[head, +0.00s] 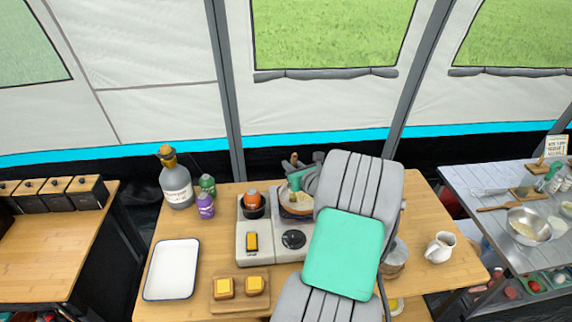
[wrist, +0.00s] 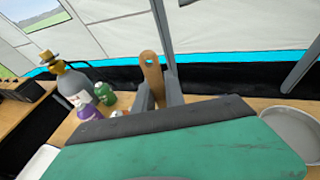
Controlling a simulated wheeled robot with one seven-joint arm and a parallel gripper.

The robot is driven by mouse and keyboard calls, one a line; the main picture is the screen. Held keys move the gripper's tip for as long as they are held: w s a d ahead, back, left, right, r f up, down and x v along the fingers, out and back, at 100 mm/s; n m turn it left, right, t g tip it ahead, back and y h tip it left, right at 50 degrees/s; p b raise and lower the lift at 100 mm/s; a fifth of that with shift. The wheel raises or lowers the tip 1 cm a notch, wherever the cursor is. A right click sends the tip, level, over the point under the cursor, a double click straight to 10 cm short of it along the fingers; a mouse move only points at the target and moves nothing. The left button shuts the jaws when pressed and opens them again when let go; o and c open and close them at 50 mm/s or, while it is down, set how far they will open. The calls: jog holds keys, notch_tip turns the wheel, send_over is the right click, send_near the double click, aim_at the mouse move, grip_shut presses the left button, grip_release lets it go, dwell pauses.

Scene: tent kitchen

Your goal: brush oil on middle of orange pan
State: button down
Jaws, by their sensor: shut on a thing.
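My gripper (head: 296,172) is over the back right of the stove, mostly hidden by my arm in the head view. In the wrist view, its two grey fingers (wrist: 157,88) are shut on an upright wooden handle (wrist: 152,72), which looks like the brush's. I cannot tell whether the brush touches the pan.
The two-burner stove (head: 254,258) also carries a dark pot with an orange thing (head: 254,200). A large grey bottle (head: 176,187), green bottle (head: 208,184) and purple bottle (head: 205,206) stand left. A white tray (head: 172,270) and board lie in front. A jug (head: 439,247) stands right.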

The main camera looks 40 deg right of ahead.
jog(key=shift+s+d, duration=1.55)
jog(key=shift+s, duration=1.3)
jog(key=shift+w+a+f+p, duration=0.1)
jog(key=shift+w+a+p, duration=0.3)
jog(key=shift+w, duration=0.25)
jog(key=shift+w+a+p, duration=0.35)
jog(key=shift+w+p, duration=0.05)
jog(key=shift+w, duration=0.25)
jog(key=shift+w+a+f+p, duration=0.1)
jog(key=shift+w+a+p, duration=0.3)
jog(key=shift+w, duration=0.25)
jog(key=w, duration=0.1)
jog(key=w+a+p, duration=0.1)
jog(key=w, duration=0.1)
jog(key=shift+w+a+r+p, duration=0.15)
jog(key=shift+w+a+p, duration=0.15)
jog(key=shift+w+a, duration=0.1)
notch_tip(320, 180, up, 6)
jog(key=p, duration=0.1)
jog(key=shift+r, duration=0.1)
